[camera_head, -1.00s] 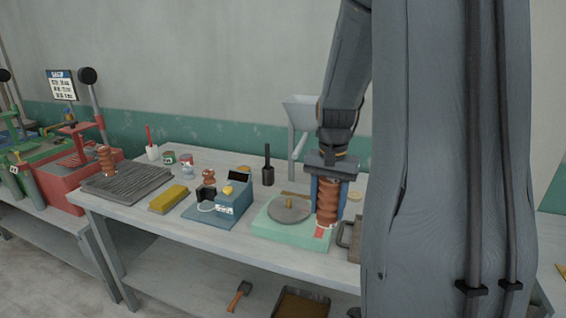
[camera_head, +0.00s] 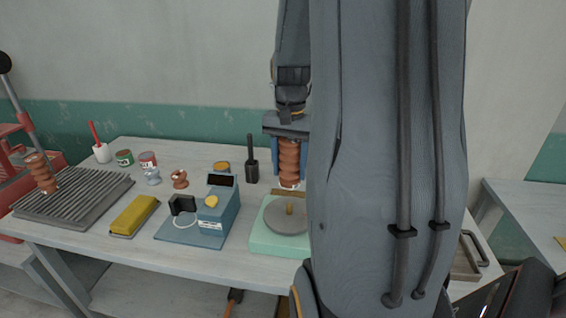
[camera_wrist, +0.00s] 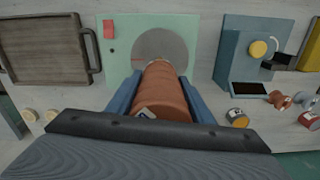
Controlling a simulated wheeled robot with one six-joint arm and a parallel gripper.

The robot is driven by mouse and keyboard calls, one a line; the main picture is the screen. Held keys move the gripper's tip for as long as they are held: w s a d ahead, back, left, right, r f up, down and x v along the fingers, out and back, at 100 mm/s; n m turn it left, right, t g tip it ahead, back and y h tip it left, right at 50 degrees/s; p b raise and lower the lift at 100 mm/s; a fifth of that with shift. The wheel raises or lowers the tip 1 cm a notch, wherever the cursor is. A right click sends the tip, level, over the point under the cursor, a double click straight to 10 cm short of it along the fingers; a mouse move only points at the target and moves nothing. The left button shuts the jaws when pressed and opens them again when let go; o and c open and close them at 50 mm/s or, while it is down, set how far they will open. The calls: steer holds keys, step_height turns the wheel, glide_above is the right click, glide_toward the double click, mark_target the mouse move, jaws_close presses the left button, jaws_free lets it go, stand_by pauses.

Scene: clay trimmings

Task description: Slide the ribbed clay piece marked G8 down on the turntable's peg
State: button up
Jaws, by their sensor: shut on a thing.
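My gripper (camera_head: 287,132) is shut on a ribbed terracotta clay piece (camera_head: 289,166), upright in the head view. It holds the piece above the back part of the green-based turntable (camera_head: 266,241), near the peg. The short tan peg (camera_head: 290,209) stands on the round grey disc (camera_head: 275,222); my arm covers the disc's right side. In the wrist view the clay piece (camera_wrist: 162,92) lies between the blue fingers. It overlaps the disc (camera_wrist: 150,42) and hides the peg. A small pale tag (camera_wrist: 146,112) on the piece is not readable.
Left of the turntable stand a blue scale-like device (camera_head: 216,205), a yellow block (camera_head: 133,214) and a grooved board (camera_head: 85,190) with another ribbed piece (camera_head: 40,172). A black-handled tool (camera_head: 251,160) stands behind. A tray (camera_wrist: 45,45) lies beside the turntable.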

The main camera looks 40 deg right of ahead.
steer(key=shift+r+p, duration=0.1)
steer(key=shift+p, duration=0.2)
steer(key=b, duration=0.3)
glide_above(289, 205)
steer(key=shift+w+d+f, duration=0.1)
steer(key=shift+f, duration=2.85)
steer(key=shift+p, duration=0.85)
steer(key=shift+f+b, duration=1.25)
steer(key=shift+f, duration=1.25)
steer(key=o, duration=1.6)
step_height(289, 205, up, 8)
steer(key=p, duration=0.6)
steer(key=shift+p, duration=0.3)
